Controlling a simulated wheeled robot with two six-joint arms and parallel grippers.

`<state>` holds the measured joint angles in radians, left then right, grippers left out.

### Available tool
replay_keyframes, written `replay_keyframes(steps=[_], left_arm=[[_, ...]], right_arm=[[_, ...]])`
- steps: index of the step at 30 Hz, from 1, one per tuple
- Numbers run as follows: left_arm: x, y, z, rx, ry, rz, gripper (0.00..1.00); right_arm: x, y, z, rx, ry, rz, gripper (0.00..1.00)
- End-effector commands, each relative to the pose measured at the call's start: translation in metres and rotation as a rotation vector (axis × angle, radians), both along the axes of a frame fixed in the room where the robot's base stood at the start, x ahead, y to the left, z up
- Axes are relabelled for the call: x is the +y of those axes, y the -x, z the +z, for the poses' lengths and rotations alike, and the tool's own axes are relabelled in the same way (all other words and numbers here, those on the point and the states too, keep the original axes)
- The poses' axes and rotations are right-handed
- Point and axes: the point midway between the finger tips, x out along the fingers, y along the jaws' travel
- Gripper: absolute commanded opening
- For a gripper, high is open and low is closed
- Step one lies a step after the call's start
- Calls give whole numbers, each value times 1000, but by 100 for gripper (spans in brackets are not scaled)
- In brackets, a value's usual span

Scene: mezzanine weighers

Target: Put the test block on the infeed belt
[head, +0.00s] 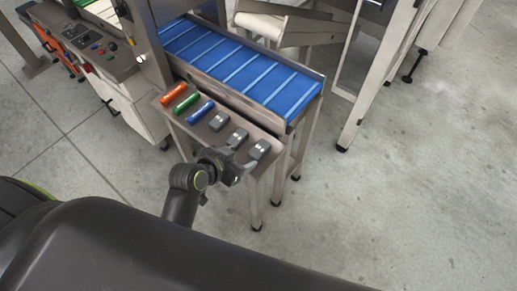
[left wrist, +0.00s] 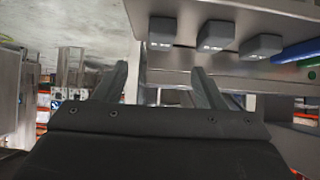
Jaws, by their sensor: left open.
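Three grey blocks (head: 237,138) with pale markings stand in a row on a narrow metal shelf (head: 206,133); I cannot tell which one the task means. They also show along the top of the left wrist view (left wrist: 215,36). The infeed belt (head: 245,67) is blue with pale cross slats and runs just behind the shelf; its visible surface is empty. My left gripper (head: 238,168) is open, at the shelf's near edge, close to the nearest grey blocks. In the left wrist view its two fingers (left wrist: 160,86) are apart with nothing between them. My right gripper is out of view.
Orange, green and blue rods (head: 187,103) lie on the same shelf, left of the blocks. A machine with a control panel (head: 92,47) stands at upper left. Metal frame legs (head: 378,80) stand at upper right. The floor at right is clear.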

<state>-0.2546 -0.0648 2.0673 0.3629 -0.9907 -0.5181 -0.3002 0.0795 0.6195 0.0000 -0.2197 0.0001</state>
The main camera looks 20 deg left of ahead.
Motion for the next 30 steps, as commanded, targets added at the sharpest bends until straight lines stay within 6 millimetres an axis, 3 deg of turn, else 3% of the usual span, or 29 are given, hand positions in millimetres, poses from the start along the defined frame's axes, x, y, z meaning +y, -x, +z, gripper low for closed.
replay_keyframes(steps=[9,20,30], left_arm=[[-14,-40,-32,1,0,0,64],[-20,-57,-45,1,0,0,64],[-29,-87,-68,1,-1,1,64]], right_arm=[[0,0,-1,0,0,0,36],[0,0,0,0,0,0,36],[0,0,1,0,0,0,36]])
